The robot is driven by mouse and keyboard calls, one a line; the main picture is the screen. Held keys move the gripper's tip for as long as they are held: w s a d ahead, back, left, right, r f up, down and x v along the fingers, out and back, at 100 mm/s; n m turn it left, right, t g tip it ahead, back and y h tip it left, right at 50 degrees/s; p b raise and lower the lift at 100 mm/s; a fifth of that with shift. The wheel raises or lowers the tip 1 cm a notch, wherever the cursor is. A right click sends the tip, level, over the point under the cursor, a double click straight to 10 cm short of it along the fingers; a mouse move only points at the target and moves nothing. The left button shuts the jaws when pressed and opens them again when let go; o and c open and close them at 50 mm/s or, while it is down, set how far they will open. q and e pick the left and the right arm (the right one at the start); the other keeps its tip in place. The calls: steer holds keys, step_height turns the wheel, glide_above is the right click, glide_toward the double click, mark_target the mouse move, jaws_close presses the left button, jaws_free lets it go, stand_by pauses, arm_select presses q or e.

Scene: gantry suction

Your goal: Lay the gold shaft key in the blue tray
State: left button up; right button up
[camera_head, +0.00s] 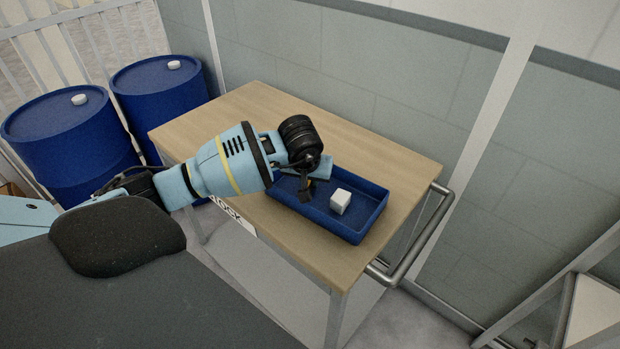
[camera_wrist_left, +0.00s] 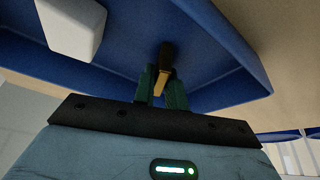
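The blue tray (camera_head: 345,231) lies on the wooden table; its floor and walls also fill much of the left wrist view (camera_wrist_left: 240,62). My left gripper (camera_head: 306,190) reaches into the space over the tray's left part, pointing down. In the left wrist view its two dark green fingers (camera_wrist_left: 162,88) are closed around the gold shaft key (camera_wrist_left: 161,80), whose far end looks dark. The key is over the tray floor; whether it touches the floor I cannot tell. In the head view the gripper mostly hides the key. My right gripper is not in view.
A white block (camera_head: 340,202) sits in the tray, right of the gripper; it also shows in the left wrist view (camera_wrist_left: 72,25). The wooden table (camera_head: 390,160) is otherwise bare. A metal rail (camera_head: 420,240) runs along its right end. Blue drums (camera_head: 160,95) stand behind left.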

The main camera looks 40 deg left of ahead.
arm_select(q)
steer(key=o, duration=0.3)
steer(key=shift+o, duration=0.2)
steer(key=shift+r, duration=0.1)
steer(key=shift+r, duration=0.25)
steer(key=v, duration=1.1)
steer(key=shift+s+r+p, duration=0.2)
steer(key=shift+r+p, duration=0.15)
steer(key=shift+p, duration=0.1)
